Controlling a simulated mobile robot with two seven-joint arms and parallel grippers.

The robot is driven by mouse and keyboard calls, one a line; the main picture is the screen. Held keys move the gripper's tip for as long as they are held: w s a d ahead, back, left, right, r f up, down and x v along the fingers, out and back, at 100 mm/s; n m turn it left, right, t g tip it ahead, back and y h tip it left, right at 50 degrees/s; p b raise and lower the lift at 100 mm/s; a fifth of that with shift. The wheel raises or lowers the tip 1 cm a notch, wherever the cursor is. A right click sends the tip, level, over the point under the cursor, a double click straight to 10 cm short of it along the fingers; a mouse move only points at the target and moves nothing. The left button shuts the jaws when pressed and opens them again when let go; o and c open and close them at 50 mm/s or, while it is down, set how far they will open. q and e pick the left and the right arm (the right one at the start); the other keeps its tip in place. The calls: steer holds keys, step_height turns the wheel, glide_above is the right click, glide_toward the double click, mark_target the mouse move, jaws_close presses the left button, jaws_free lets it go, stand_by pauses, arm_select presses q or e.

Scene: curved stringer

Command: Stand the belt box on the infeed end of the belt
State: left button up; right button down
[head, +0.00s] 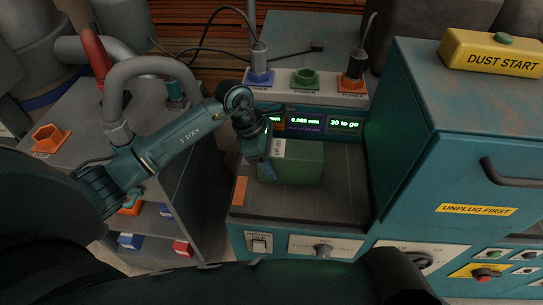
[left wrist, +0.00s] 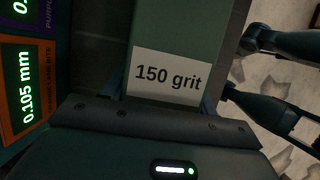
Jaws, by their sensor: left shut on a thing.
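The belt box (head: 298,165) is a green block with a white label, which reads "150 grit" in the left wrist view (left wrist: 168,75). My left gripper (head: 262,163) is shut on the box at its left end in the head view. The box is over the grey belt bed (head: 305,207), near its back, below the lit displays. I cannot tell whether its underside touches the bed. An orange patch (head: 240,190) marks the bed's left edge. My right gripper is not in view.
A lit display panel (head: 318,122) stands behind the box. A teal cabinet (head: 410,150) walls off the right side. Sockets with plugs and cables (head: 305,80) are at the back. A grey cart (head: 185,150) stands at the left. The bed's front is clear.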

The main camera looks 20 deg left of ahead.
arm_select(q)
steer(key=shift+r, duration=0.1)
steer(key=o, duration=1.2)
steer(key=shift+o, duration=0.2)
steer(key=shift+a+r, duration=0.1)
steer(key=shift+r, duration=0.05)
steer(key=v, duration=1.1)
steer(key=shift+r+b, duration=0.35)
steer(key=shift+b, duration=0.05)
steer(key=shift+s+a+f, duration=0.1)
steer(key=shift+s, duration=0.1)
